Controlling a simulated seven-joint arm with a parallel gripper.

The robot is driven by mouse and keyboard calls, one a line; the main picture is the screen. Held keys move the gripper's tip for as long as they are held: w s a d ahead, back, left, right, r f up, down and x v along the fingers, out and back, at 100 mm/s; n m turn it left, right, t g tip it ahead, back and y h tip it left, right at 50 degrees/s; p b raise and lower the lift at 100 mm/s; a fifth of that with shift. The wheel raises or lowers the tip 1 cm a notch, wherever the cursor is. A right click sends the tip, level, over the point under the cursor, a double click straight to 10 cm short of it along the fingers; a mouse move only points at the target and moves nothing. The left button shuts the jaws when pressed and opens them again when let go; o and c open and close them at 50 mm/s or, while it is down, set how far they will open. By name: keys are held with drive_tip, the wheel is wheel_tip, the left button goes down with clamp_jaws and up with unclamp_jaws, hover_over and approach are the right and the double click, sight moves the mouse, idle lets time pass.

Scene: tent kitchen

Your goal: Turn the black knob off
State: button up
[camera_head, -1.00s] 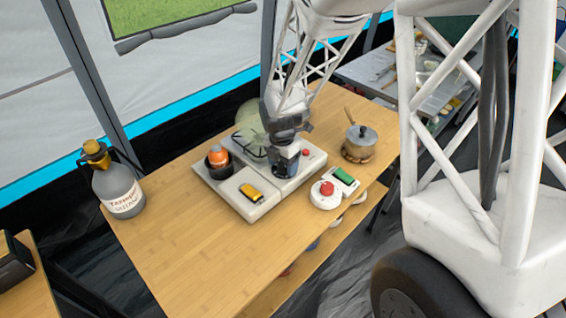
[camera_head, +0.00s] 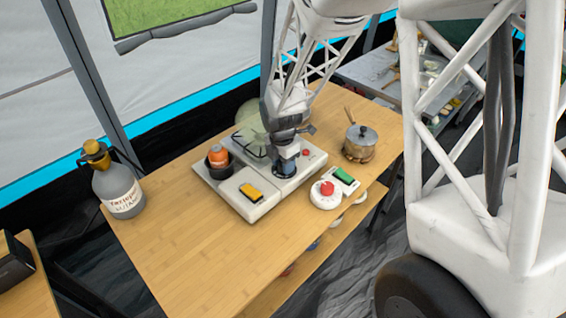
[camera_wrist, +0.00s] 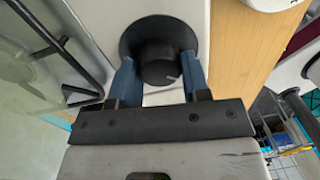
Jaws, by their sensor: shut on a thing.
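The black knob (camera_wrist: 158,61) sits on a round black base on the white panel in the wrist view. It has a light mark on its lower right edge. My gripper (camera_wrist: 157,75) has its two blue fingers on either side of the knob, shut on it. In the head view my gripper (camera_head: 286,162) is down at the white stove unit (camera_head: 237,212), and the knob there is mostly hidden behind the fingers.
A yellow switch (camera_head: 251,192) and an orange thing in a black cup (camera_head: 218,156) are on the unit. A red button (camera_head: 327,188), a green switch (camera_head: 344,175) and a pot (camera_head: 360,142) stand to the right. A grey jug (camera_head: 118,190) is at left.

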drive_tip(key=m, duration=0.4)
drive_tip(key=shift+w, duration=0.1)
drive_tip(key=m, duration=0.3)
drive_tip(key=shift+m, duration=0.4)
drive_tip(key=m, duration=0.4)
drive_tip(key=shift+w+m+y, duration=0.1)
drive_tip(key=shift+m+y, duration=0.2)
drive_tip(key=m, duration=0.3)
drive_tip(key=shift+d+m, duration=0.1)
drive_tip(key=shift+m, duration=0.2)
drive_tip(key=m, duration=0.6)
drive_tip(key=shift+d, duration=0.1)
drive_tip(key=m, duration=0.6)
drive_tip(key=shift+d+m+t, duration=0.1)
drive_tip(key=shift+m+t, duration=0.2)
drive_tip(key=o, duration=0.9)
